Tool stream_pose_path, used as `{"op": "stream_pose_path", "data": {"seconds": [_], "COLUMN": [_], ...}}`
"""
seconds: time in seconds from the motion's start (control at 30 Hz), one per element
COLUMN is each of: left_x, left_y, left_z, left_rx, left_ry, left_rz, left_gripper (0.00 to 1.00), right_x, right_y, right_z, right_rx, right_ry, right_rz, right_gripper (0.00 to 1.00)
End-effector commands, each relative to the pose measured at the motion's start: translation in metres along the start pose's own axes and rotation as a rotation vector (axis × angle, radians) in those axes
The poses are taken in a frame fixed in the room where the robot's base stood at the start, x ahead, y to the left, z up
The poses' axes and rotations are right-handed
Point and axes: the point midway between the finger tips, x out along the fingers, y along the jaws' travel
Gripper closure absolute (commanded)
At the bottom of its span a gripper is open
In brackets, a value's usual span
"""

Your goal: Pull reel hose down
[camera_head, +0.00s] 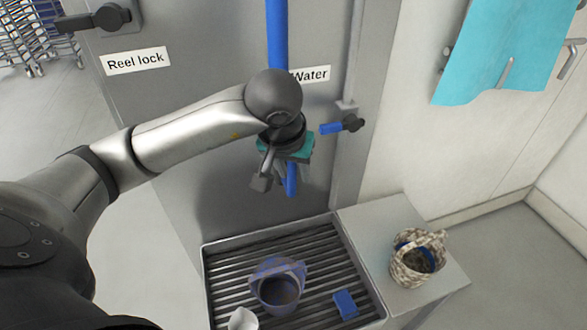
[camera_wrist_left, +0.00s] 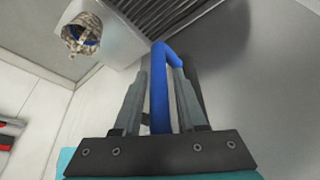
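The blue reel hose (camera_head: 277,35) comes down from the top of the head view in front of the grey panel, passing behind my left arm's wrist. Its lower end (camera_head: 291,181) shows just below my left gripper (camera_head: 284,178), which points down. In the left wrist view the hose (camera_wrist_left: 159,100) runs between the two fingers of the left gripper (camera_wrist_left: 161,68) and bends over at its end. My right gripper is not in view.
A slatted drain tray (camera_head: 205,270) below holds a bluish jug (camera_head: 262,268), a blue block (camera_head: 345,304) and a white item (camera_head: 243,319). A woven basket (camera_head: 410,273) stands right of it. A reel lock handle (camera_head: 110,17) and a blue-handled water valve (camera_head: 331,128) are on the panel.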

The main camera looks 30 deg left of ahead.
Motion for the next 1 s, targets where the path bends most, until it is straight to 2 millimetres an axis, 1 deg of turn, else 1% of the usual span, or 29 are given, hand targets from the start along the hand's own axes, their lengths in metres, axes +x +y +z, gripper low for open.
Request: {"op": "stream_pose_path", "data": {"seconds": [0.03,0.33,1.0], "left_x": [-0.0002,-0.0004,-0.0006], "left_y": [0.0001,0.0001,0.0001], "left_z": [-0.0001,-0.0001,-0.0004], "left_rx": [0.0,0.0,-0.001], "left_ry": [0.0,0.0,0.001], "left_rz": [0.0,0.0,0.001], "left_gripper": [0.66,1.0,1.0], "right_x": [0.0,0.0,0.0], "right_y": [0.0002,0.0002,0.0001], "right_z": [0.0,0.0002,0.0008], "right_rx": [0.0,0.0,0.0], "right_ry": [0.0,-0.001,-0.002], "right_rz": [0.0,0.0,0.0], "right_gripper": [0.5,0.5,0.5]}}
